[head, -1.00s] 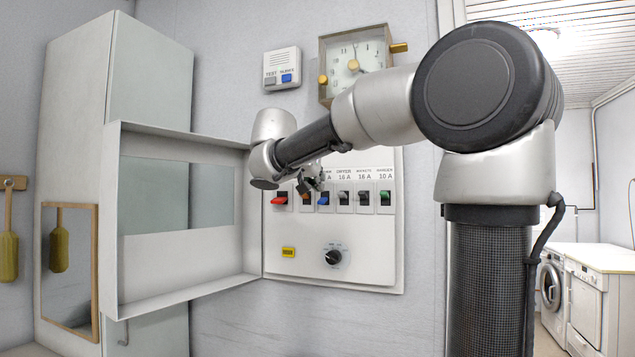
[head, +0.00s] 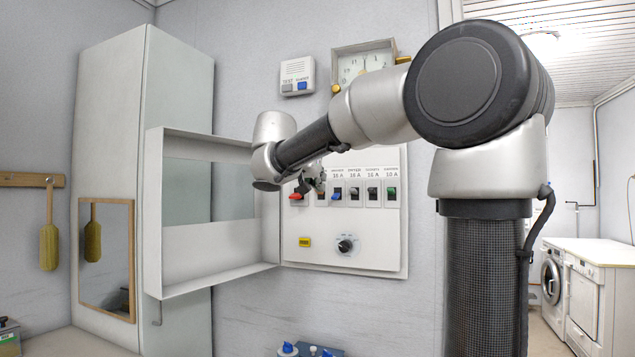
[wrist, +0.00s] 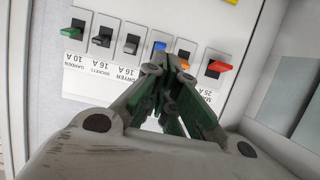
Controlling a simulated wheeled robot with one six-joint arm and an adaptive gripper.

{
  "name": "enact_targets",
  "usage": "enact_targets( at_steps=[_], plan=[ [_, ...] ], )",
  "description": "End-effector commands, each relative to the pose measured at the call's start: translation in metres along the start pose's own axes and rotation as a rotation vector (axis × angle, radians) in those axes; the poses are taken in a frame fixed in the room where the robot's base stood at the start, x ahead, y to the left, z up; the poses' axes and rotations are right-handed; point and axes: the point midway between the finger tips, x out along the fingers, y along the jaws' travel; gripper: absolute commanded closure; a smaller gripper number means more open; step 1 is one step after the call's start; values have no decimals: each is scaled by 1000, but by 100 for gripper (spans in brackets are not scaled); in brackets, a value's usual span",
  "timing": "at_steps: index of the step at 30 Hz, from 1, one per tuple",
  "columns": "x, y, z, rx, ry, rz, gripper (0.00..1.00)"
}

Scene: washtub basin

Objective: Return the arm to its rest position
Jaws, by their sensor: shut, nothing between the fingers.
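My gripper (head: 312,180) is at the end of my outstretched arm, in front of the upper left of the fuse panel (head: 375,240). In the wrist view my gripper (wrist: 168,68) is shut and empty, its fingertips over the row of switches. The picture there is upside down. Between the fingers and the panel I cannot tell whether there is contact. A red switch (wrist: 219,67) and a blue switch (wrist: 160,46) show on either side of the fingertips, and an orange one is partly hidden behind them.
The open box door (head: 160,215) stands left of the panel, close to my gripper. A clock (head: 358,63) and a small button box (head: 297,76) hang above. A tall cabinet (head: 105,120) is at left. White machines (head: 600,265) stand far right.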

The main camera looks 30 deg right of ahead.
Motion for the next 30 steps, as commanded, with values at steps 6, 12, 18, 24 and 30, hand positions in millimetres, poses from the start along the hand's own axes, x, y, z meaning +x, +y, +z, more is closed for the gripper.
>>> enact_targets(
  at_steps=[6, 12, 18, 24, 30],
  plan=[
    [0, 0, 0, 0, 0, 0, 100],
    [1, 0, 3, -162, -14, -4, 100],
    [11, 34, 124, -643, -353, -105, 100],
    [-38, 121, 261, -887, -692, -410, 100],
    [-107, 183, 359, -769, -837, -671, 100]
  ],
)
